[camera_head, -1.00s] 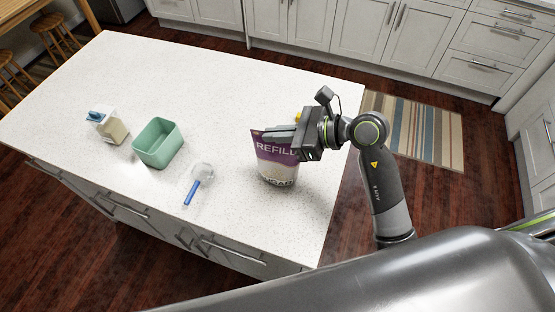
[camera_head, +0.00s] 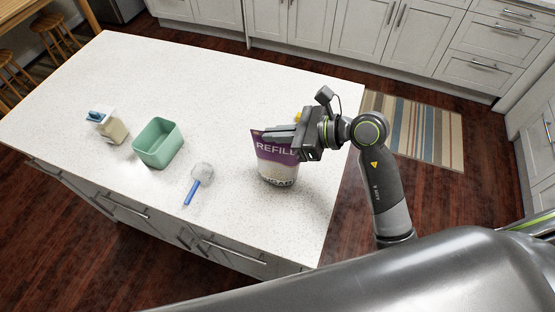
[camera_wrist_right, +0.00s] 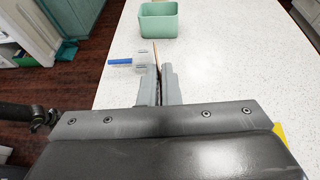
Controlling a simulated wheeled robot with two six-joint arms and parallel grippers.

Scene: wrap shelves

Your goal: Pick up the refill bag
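The refill bag (camera_head: 275,171) is a purple and white pouch marked "REFILL". It stands upright on the white counter near its right end. My right gripper (camera_head: 280,134) is at the top of the bag, reaching in from the right. In the right wrist view the two fingers (camera_wrist_right: 163,84) are close together, with the bag's thin brownish top edge (camera_wrist_right: 155,52) between them. The gripper looks shut on the bag. The bag's lower part is hidden in the wrist view. My left gripper is not in view.
A blue-handled scoop (camera_head: 195,190) lies left of the bag. Further left are an open green container (camera_head: 160,156) and a small blue-capped dispenser (camera_head: 113,130). Something small and yellow shows just behind my gripper. The back of the counter (camera_head: 200,80) is clear.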

